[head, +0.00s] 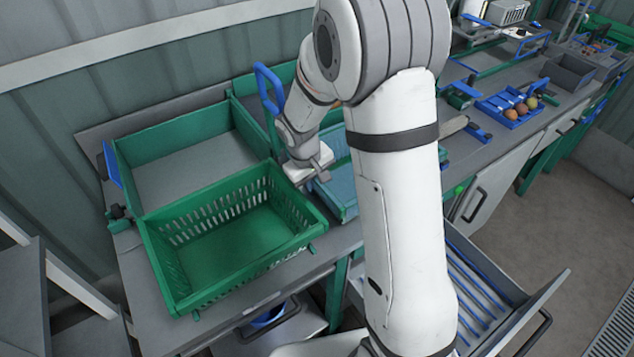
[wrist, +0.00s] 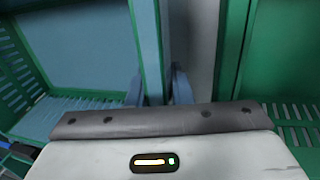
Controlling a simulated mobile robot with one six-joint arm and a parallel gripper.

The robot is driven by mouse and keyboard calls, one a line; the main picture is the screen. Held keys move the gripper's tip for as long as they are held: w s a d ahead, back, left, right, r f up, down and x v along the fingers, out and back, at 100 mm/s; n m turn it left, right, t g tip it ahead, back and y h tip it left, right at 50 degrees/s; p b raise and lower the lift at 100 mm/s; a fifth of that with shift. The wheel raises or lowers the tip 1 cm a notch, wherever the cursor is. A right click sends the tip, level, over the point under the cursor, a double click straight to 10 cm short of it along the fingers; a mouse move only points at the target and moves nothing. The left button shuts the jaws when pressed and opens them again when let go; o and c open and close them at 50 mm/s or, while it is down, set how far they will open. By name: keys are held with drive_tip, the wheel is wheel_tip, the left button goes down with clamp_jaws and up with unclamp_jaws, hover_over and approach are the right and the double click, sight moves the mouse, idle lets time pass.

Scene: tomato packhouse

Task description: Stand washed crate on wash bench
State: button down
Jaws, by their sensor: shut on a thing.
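My gripper (head: 321,174) points down at the wash bench (head: 300,270), between two crates. A blue-green crate (head: 345,205) with a pale blue inside stands to its right, partly hidden by my arm. In the wrist view my fingers (wrist: 157,88) stand on both sides of that crate's upright wall (wrist: 149,40) and are shut on it. The crate's slotted side (wrist: 12,75) shows at the left. A green slotted crate (head: 165,255) sits empty and upright at the bench's front left; what appears to be its side (wrist: 285,75) shows at the right of the wrist view, close to my fingers.
A green-walled basin (head: 128,160) with a bare grey floor lies behind the green crate. A blue hooped handle (head: 262,78) rises beside my wrist. A blue tray (head: 487,107) with round fruit is farther right. An open drawer (head: 535,318) juts out at the front right.

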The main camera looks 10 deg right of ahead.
drive_tip(key=shift+f+b, duration=0.5)
drive_tip(key=shift+f, duration=0.05)
drive_tip(key=c, duration=1.2)
unclamp_jaws()
drive_tip(key=shift+c, duration=0.5)
drive_tip(key=shift+c, duration=1.2)
drive_tip(key=shift+s, duration=0.1)
drive_tip(key=shift+w+d+p+v, duration=0.1)
drive_tip(key=shift+d+p+v, duration=0.1)
drive_tip(key=shift+p+v, duration=0.75)
drive_tip(key=shift+w+d+p+v, duration=0.1)
drive_tip(key=shift+d+p+v, duration=0.3)
drive_tip(key=shift+v, duration=0.95)
drive_tip(key=shift+w+d+p+v, duration=0.1)
drive_tip(key=shift+p+v, duration=0.75)
drive_tip(key=shift+v, duration=0.35)
drive_tip(key=shift+s+r, duration=0.1)
drive_tip(key=shift+r, duration=0.1)
